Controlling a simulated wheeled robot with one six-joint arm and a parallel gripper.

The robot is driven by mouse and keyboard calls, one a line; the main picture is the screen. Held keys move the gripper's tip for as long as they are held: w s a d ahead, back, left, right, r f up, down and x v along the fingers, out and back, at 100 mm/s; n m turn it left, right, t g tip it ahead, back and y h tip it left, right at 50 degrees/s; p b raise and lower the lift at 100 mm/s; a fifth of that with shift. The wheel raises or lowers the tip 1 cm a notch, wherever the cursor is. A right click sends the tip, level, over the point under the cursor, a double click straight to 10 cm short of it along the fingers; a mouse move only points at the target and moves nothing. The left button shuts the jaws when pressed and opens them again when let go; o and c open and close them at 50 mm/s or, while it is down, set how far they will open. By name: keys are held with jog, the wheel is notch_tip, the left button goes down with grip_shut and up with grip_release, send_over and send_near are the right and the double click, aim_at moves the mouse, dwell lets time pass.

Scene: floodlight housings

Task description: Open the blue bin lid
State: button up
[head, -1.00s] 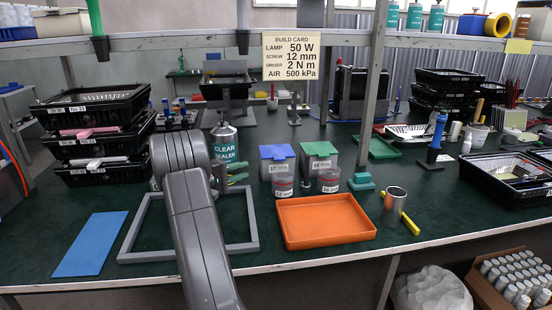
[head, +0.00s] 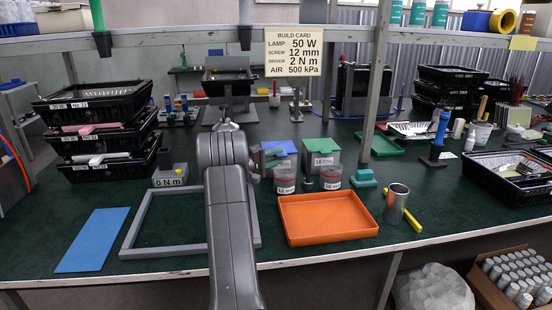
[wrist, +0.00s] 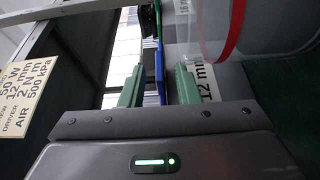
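The bin with the blue lid (head: 281,147) stands behind the grey cups, left of the bin with the green lid (head: 317,146). My gripper (head: 270,160) is at the front left of this bin. Its green fingers (wrist: 160,88) are apart, with the blue strip showing in the gap. I see no clear contact with either finger.
Two grey cups with red bands (head: 285,180) (head: 331,178) stand close in front of the bins. An orange tray (head: 326,220) lies nearer the front. A grey frame (head: 135,228) and a blue mat (head: 93,240) lie left. The build card (head: 293,52) hangs above.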

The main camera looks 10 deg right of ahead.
jog(key=shift+d, duration=0.1)
grip_shut()
jog(key=shift+r+n+p, duration=0.4)
jog(key=shift+r+p, duration=0.3)
jog(key=shift+r, duration=0.05)
jog(key=w+r+n+g+y+p, duration=0.2)
jog(key=w+r+n+p, duration=0.4)
jog(key=p, duration=1)
jog(key=shift+w+r+n+g, duration=0.35)
jog(key=shift+w+r, duration=1.3)
jog(key=shift+r, duration=1.1)
